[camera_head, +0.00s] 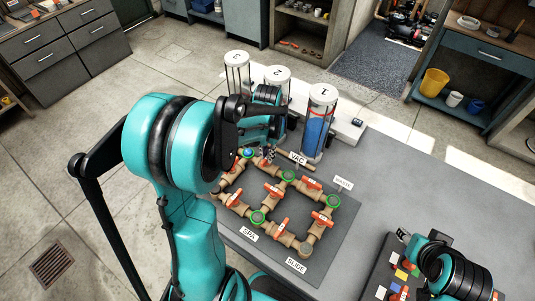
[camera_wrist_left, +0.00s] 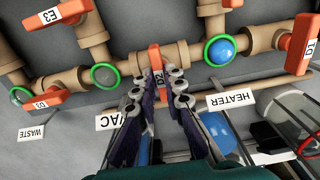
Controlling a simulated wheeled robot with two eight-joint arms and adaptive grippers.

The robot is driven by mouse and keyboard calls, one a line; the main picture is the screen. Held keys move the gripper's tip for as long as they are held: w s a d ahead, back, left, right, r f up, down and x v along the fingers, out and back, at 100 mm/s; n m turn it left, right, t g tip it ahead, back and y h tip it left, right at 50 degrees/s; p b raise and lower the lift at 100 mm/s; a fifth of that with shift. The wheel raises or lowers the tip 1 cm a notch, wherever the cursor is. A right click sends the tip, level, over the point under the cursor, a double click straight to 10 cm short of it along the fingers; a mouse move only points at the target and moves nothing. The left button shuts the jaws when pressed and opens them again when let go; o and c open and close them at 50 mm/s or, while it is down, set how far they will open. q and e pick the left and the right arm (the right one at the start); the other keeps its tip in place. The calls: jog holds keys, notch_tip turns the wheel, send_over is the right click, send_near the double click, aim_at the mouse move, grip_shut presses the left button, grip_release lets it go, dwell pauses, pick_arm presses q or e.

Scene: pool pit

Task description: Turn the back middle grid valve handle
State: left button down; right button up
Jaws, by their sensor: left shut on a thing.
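The grid of tan pipes (camera_head: 306,247) with orange valve handles lies on the grey table (camera_head: 390,190). The back middle handle, labelled D2 (camera_wrist_left: 154,60), stands between a green-ringed joint (camera_wrist_left: 104,75) and a blue, green-ringed joint (camera_wrist_left: 219,50) in the left wrist view. My left gripper (camera_wrist_left: 164,86) is shut on the D2 handle, a finger on each side of it. In the head view my left gripper (camera_head: 266,156) is at the back row, partly hidden by my arm. My right arm shows at the lower right; its fingers are not clear.
Numbered clear cylinders stand behind the grid; cylinder 1 (camera_head: 318,125) holds blue. Neighbouring handles D3 (camera_wrist_left: 42,99) and D1 (camera_wrist_left: 301,44) flank D2. VAC (camera_wrist_left: 112,121) and HEATER (camera_wrist_left: 231,99) labels sit close by. A panel with coloured squares (camera_head: 381,292) lies at the lower right.

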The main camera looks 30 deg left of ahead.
pick_arm(q)
jog(key=c, duration=1.6)
grip_release()
notch_tip(320, 180, up, 12)
jog(key=s+d+f+n+t+b, duration=0.1)
jog(key=s+d+f+t+b, duration=0.1)
jog(key=s+d+t, duration=0.5)
jog(key=s+d, duration=0.3)
jog(key=s, duration=0.1)
jog(key=shift+s+d+f, duration=0.15)
jog(key=shift+d+f, duration=0.05)
jog(key=shift+f, duration=0.2)
